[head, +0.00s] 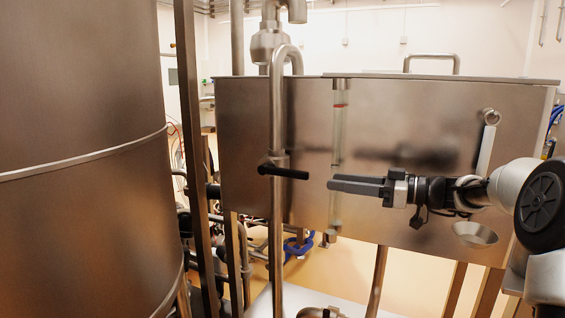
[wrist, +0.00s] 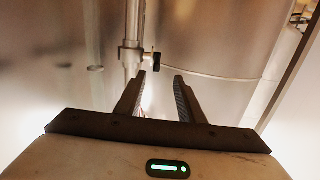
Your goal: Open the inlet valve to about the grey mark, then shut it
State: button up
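The inlet valve (head: 279,162) sits on a vertical steel pipe in front of the hopper (head: 400,130). Its black handle (head: 290,173) lies across the pipe, with the long end towards my gripper. My gripper (head: 332,184) is right of the handle, with a small gap in the head view. In the wrist view my gripper (wrist: 160,74) is open and empty. The valve (wrist: 131,56) and dark handle (wrist: 152,61) show beyond the left finger, not between the fingers. A sight tube (head: 338,140) on the hopper has a red band (head: 341,105). I cannot make out a grey mark.
A large steel tank (head: 80,110) fills the left side. A steel post (head: 192,130) stands between tank and hopper. A funnel-shaped fitting (head: 475,234) and a small steel bracket (head: 487,145) are on the hopper front near my arm. Pipes and blue hoses (head: 298,247) run below.

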jog(key=p, duration=0.2)
send_near(280, 168)
jog(key=x, duration=1)
jog(key=shift+w+f, duration=0.1)
jog(key=shift+f, duration=0.2)
grip_shut()
